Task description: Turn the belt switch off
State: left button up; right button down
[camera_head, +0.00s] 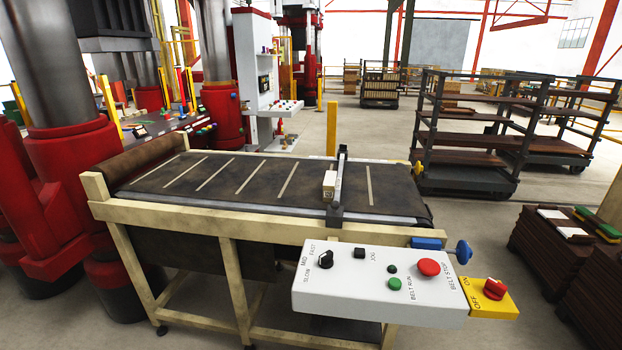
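A yellow switch box (490,299) with a red rotary knob (494,288) sits at the right end of the white control panel (372,285). It is marked OFF and ON; I cannot tell for sure which mark the knob points to. The panel also carries a black speed knob (325,259), a black JOG button (359,253), a green BELT RUN button (394,284) and a large red BELT STOP button (428,268). The panel is at the near side of the belt conveyor (250,185). Neither of my grippers is in view.
A pale brick (329,185) lies on the belt against a dark upright bar (340,175). A blue block with a round blue knob (463,252) sticks out behind the yellow box. Shelf carts (470,135) and dark brick stacks (545,245) stand at right. Red machinery is at left.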

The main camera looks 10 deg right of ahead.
aim_at(492, 289)
jog(key=z, duration=1.65)
